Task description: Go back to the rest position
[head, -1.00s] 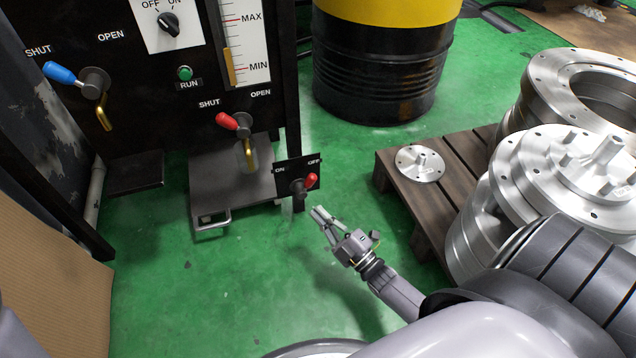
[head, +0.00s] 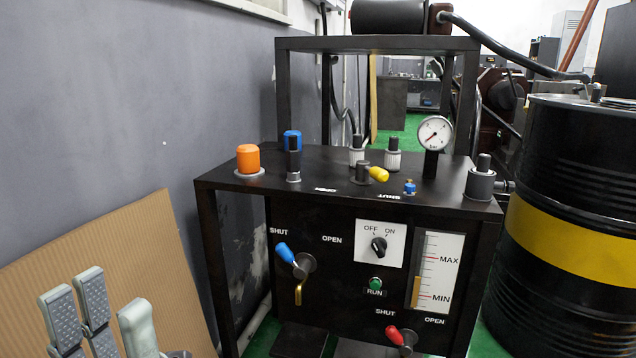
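My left gripper (head: 103,302) shows at the bottom left corner. Its grey padded fingers stand up and apart, with nothing between them; its base is cut off by the frame's lower edge. My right gripper is not in view. The black hydraulic fixture (head: 340,215) stands in the middle, clear of the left gripper. On its front are a blue SHUT/OPEN lever (head: 286,254), an OFF/ON knob (head: 379,246), a green RUN button (head: 376,283), a level gauge (head: 437,270) and a red lever (head: 396,336).
A cardboard sheet (head: 150,250) leans against the grey wall (head: 130,90) behind the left gripper. A black drum with a yellow band (head: 570,240) stands at the right. The fixture's top carries an orange cap (head: 248,158), a dial gauge (head: 435,133) and several other fittings.

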